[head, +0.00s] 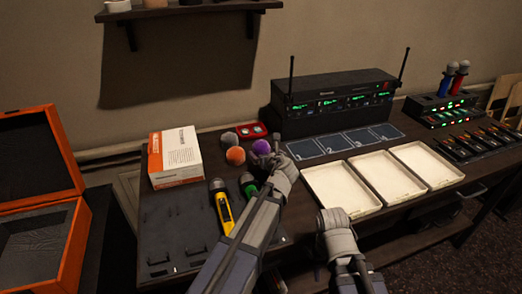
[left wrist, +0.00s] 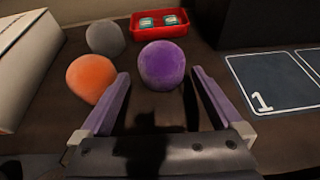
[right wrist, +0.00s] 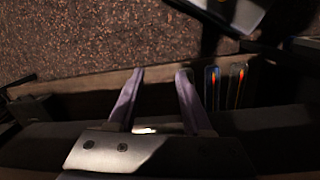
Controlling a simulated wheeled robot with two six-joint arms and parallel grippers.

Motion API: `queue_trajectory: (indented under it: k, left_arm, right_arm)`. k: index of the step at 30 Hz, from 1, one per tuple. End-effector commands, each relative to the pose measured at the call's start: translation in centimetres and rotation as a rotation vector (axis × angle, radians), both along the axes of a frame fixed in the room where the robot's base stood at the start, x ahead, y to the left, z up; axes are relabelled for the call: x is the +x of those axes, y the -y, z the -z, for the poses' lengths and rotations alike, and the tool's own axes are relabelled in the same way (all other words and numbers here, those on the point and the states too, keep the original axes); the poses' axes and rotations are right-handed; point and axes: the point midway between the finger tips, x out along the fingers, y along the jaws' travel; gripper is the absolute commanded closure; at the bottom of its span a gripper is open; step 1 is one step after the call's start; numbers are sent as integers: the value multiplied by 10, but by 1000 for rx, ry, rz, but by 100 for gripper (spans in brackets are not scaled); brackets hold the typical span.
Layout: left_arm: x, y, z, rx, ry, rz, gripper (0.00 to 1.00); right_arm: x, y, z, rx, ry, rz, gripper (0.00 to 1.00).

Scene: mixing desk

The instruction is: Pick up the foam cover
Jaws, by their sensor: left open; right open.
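Three round foam covers lie on the dark desk: a purple one (head: 261,147), an orange one (head: 236,156) and a grey one (head: 229,139). In the left wrist view the purple cover (left wrist: 162,65) sits just beyond and between my open left fingertips, with the orange cover (left wrist: 91,78) close outside the left finger and the grey cover (left wrist: 105,37) behind it. My left gripper (head: 272,153) is open and empty, near the purple cover. My right gripper (right wrist: 160,75) is open and empty in front of the desk's near edge, low by the cream trays.
A white and orange box (head: 175,156) stands left of the covers. A red tray (head: 251,130) is behind them. Microphones (head: 222,205) lie in front. Numbered pads (head: 345,141), cream trays (head: 341,187) and a receiver rack (head: 335,101) are to the right.

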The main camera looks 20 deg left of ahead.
Motion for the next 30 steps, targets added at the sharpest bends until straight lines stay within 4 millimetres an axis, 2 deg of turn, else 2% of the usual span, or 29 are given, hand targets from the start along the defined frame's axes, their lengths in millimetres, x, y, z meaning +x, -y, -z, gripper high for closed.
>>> queue_trajectory:
  k: [7,15,23,30]
  left_arm:
    - [9,-4,4,0,0,-1,0]
    - [41,-21,17,1,0,-2,0]
    - [44,-24,17,1,0,0,0]
    - [44,-24,17,1,0,0,25]
  right_arm:
    - [0,0,4,0,0,0,50]
    - [0,0,17,0,0,0,50]
    - [0,0,17,0,0,0,50]
    - [0,0,17,0,0,0,50]
